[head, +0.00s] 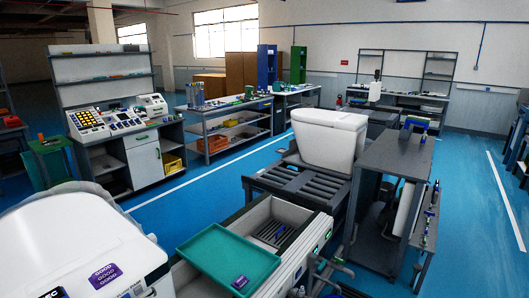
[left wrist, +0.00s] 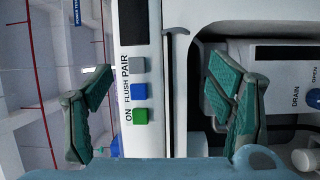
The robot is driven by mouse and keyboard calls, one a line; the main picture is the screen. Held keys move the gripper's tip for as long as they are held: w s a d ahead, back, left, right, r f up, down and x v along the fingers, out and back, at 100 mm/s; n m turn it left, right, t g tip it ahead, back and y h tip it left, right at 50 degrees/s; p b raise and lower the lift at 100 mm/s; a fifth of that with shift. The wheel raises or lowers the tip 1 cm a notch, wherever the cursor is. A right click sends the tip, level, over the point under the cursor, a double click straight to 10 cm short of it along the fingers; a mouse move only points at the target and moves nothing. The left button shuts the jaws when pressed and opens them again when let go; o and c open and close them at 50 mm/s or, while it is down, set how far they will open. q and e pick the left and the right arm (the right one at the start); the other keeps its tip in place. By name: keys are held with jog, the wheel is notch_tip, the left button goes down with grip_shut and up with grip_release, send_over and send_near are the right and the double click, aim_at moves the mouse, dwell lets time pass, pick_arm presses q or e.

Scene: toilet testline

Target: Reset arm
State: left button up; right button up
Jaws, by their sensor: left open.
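My left gripper (left wrist: 158,66) shows in the left wrist view with its two green-padded fingers spread wide apart and nothing between them. Behind the gap is a white panel (left wrist: 177,100) with a grey, a blue and a green button, labelled PAIR, FLUSH and ON. The blue button (left wrist: 139,91) and the green button (left wrist: 140,115) appear between the fingers; I see no finger touching them. I cannot make out either gripper in the head view, and my right gripper is in neither view.
A second panel (left wrist: 285,80) reads DRAIN and OPEN. In the head view, a white toilet part (head: 330,138) stands on a roller conveyor (head: 283,185). A green tray (head: 215,255) and a stickered white body (head: 75,250) are in front. Blue floor (head: 210,185) is free at left.

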pick_arm(q)
jog(key=s+d+f+m+g+h, duration=0.25)
jog(key=s+f+m, duration=0.25)
jog(key=f, duration=0.3)
jog(key=s+d+f+m+g+h, duration=0.1)
jog(key=s+d+f+m+h, duration=0.15)
jog(key=s+f+m, duration=0.45)
jog(key=s+d+f+m+g+h, duration=0.1)
jog(key=s+f+m+h, duration=0.25)
jog(key=f, duration=0.65)
jog(key=s+a+f+m+g, duration=0.1)
jog(key=s+f+m+g, duration=0.2)
jog(key=s, duration=0.7)
jog(key=s+a+f+m+g, duration=0.1)
jog(key=s+f+m+g, duration=0.1)
jog(key=s+f, duration=0.4)
jog(key=s+a+f+m+g, duration=0.1)
jog(key=s+f+m+g, duration=0.2)
jog(key=s, duration=1)
jog(key=shift+s+f+m+g, duration=0.4)
jog(key=shift+f+g, duration=0.3)
jog(key=shift+g, duration=0.25)
jog(key=shift+h, duration=0.25)
